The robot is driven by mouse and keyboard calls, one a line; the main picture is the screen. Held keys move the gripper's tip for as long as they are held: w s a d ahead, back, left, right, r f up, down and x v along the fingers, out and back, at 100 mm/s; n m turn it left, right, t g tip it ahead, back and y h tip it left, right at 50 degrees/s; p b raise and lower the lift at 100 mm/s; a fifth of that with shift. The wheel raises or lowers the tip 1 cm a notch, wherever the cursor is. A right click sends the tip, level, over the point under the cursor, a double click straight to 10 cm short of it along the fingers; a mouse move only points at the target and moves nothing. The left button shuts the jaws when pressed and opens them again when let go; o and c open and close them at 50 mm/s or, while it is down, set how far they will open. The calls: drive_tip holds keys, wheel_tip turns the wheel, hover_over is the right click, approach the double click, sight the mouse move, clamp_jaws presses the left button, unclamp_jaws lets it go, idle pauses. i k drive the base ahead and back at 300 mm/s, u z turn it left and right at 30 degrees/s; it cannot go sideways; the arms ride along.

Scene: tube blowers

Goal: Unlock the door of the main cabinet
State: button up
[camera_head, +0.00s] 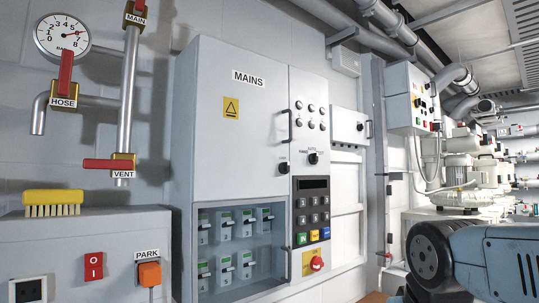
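The main cabinet (215,110) is a tall grey box on the wall left of centre, with the label MAINS (248,79) and a yellow warning triangle on its upper door. The door looks closed. A dark bar handle (290,125) stands upright near the door's right edge. A small black knob (283,167) sits below that handle, near the door's lower right corner; which way it is turned is too small to tell. My gripper is not in view. A blue and black link of my arm shows at the lower right, well apart from the cabinet.
Below the door, a window (250,212) shows several breakers. To its right are a keypad (312,209) and red knob (316,263). At left are pipes with red levers, a gauge (62,36) and a brush (53,202) on a grey box. Pumps (470,165) stand far right.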

sight(284, 167)
drive_tip(key=u, duration=1.2)
drive_tip(key=k, duration=1.35)
drive_tip(key=z, duration=0.65)
drive_tip(key=i, duration=1)
drive_tip(key=u, duration=0.05)
